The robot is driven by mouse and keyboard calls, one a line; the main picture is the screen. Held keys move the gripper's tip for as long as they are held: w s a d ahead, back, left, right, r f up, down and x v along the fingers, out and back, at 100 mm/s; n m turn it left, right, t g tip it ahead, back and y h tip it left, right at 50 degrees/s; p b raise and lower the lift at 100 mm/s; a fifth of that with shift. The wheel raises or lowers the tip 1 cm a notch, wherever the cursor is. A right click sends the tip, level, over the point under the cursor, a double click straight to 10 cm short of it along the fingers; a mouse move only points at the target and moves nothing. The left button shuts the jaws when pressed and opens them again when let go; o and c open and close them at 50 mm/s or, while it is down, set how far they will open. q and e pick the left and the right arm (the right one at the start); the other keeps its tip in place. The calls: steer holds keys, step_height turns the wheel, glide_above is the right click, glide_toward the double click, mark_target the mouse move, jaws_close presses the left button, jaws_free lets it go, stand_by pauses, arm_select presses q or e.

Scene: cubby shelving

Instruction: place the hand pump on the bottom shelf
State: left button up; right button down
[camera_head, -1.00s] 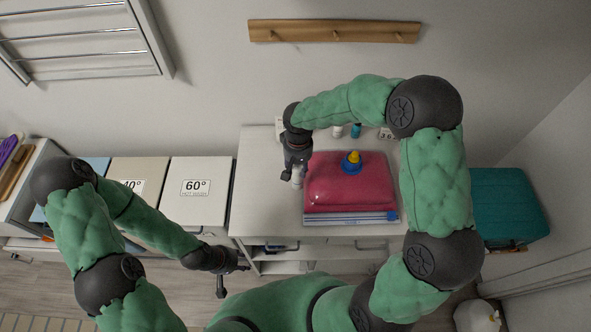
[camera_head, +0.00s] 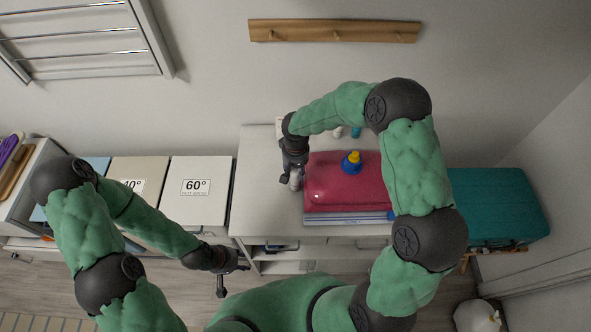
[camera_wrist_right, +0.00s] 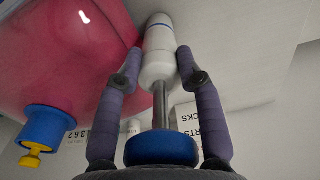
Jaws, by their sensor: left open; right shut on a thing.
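The hand pump (camera_wrist_right: 159,55) has a white barrel with a blue band, a metal rod and a blue handle. My right gripper (camera_wrist_right: 160,68) is shut on its white barrel, with a finger on each side. In the head view my right gripper (camera_head: 291,176) is over the left part of the white counter, beside the pink container, and only a little of the pump (camera_head: 297,182) shows below it. My left gripper (camera_head: 232,272) is open and empty, low in front of the cabinet. The cabinet's low shelf (camera_head: 290,267) shows under the drawers, partly hidden by my body.
The pink container (camera_head: 345,185) with a blue and yellow cap stands right of the pump. The white counter (camera_head: 262,190) is clear to the left. A teal box (camera_head: 500,210) is at the right.

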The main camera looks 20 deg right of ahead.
steer(key=c, duration=0.8)
jaws_free()
steer(key=shift+f, duration=0.1)
